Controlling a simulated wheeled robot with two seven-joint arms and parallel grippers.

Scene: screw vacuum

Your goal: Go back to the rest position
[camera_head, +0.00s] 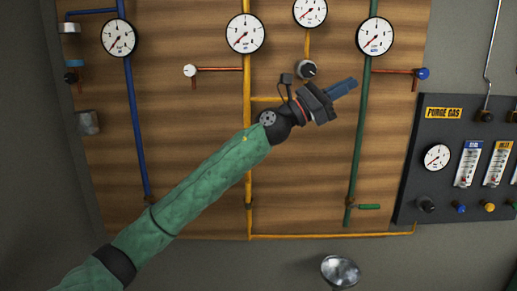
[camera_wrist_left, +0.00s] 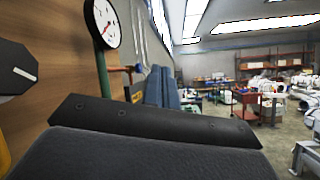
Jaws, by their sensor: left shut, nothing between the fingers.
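My left arm, in a green sleeve, comes in from the lower left of the head view. My left gripper (camera_head: 342,88) is in front of the wooden panel (camera_head: 200,140), between the yellow and green pipes, and points right and slightly up. Its blue fingers are shut and hold nothing. The fingers (camera_wrist_left: 162,88) also show in the left wrist view, close together beyond the dark gripper body. My right gripper is in neither view.
Several round gauges (camera_head: 245,34) line the panel top. A black knob (camera_head: 307,69) is just above my left gripper. A blue-ended valve (camera_head: 422,73) is to its right. A dark purge gas panel (camera_head: 438,185) stands at the right. The left wrist view shows a cluttered workshop with red shelves (camera_wrist_left: 270,66).

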